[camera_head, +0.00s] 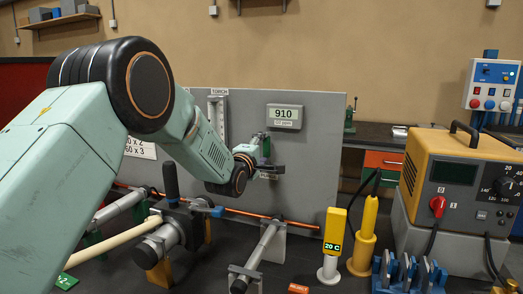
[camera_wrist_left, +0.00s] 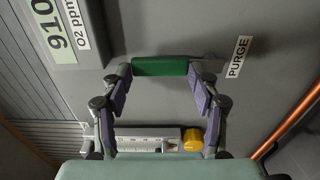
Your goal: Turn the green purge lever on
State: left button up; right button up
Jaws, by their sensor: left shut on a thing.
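The green purge lever (camera_wrist_left: 160,66) lies crosswise between the fingertips of my left gripper (camera_wrist_left: 160,72) in the left wrist view. The gripper is shut on it, one fingertip at each end. A PURGE label (camera_wrist_left: 237,57) is on the grey panel beside it. In the head view my left gripper (camera_head: 270,165) is at the panel, below the 910 display (camera_head: 285,116). Only a small green part of the lever (camera_head: 266,146) shows there, the rest hidden by the gripper. My right gripper is in neither view.
The grey panel (camera_head: 318,150) also carries a TORCH flowmeter (camera_head: 218,115); a yellow knob (camera_wrist_left: 193,139) shows in the wrist view. An orange rod (camera_head: 300,223) runs through clamps in front. A yellow 20 C probe (camera_head: 335,232) and a yellow power unit (camera_head: 462,175) stand at right.

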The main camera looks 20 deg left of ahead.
pick_arm(q)
jog(key=shift+w+r, duration=0.1)
jog(key=shift+r, duration=0.4)
jog(key=o, duration=1.7)
jog(key=shift+w+d+f, duration=0.1)
jog(key=shift+w+f, duration=0.1)
jog(key=shift+f, duration=0.25)
jog(key=shift+s, duration=0.1)
jog(key=s, duration=1.2)
jog(key=shift+w, duration=0.2)
jog(key=shift+w+f, duration=0.1)
jog(key=shift+w, duration=5.75)
jog(key=shift+s, duration=0.15)
